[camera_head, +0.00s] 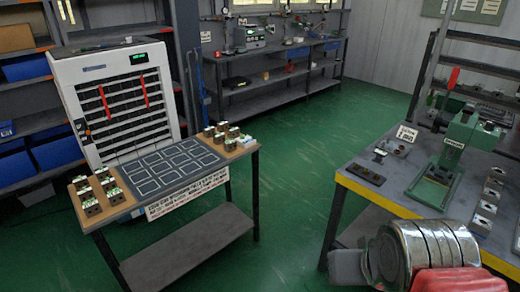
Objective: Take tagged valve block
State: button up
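Several small brown valve blocks with white and green tops stand in a group at the left end (96,194) of the small table at left. Another group of similar blocks (228,135) stands at its right end. I cannot make out the tags on single blocks at this size. A dark mat with white outlined squares (165,170) lies between the groups, and its squares look empty. Several grey metal blocks (488,208) stand in a row on the right workbench. My gripper is not in view.
A white cabinet with red handles (120,100) stands behind the small table. The yellow-edged workbench (395,207) at right carries a green press (462,145) and a dark plate (366,174). Green floor (290,150) lies open between the tables. A shelf bench (275,80) stands at the back.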

aim_at(230, 145)
jog(key=z, duration=0.25)
jog(key=k, duration=0.4)
jog(key=z, duration=0.2)
jog(key=i, duration=1.05)
jog(key=u, duration=0.4)
jog(key=i, duration=0.85)
jog(key=u, duration=0.7)
jog(key=i, duration=0.55)
jog(key=u, duration=0.95)
jog(key=i, duration=0.65)
jog(key=u, duration=0.4)
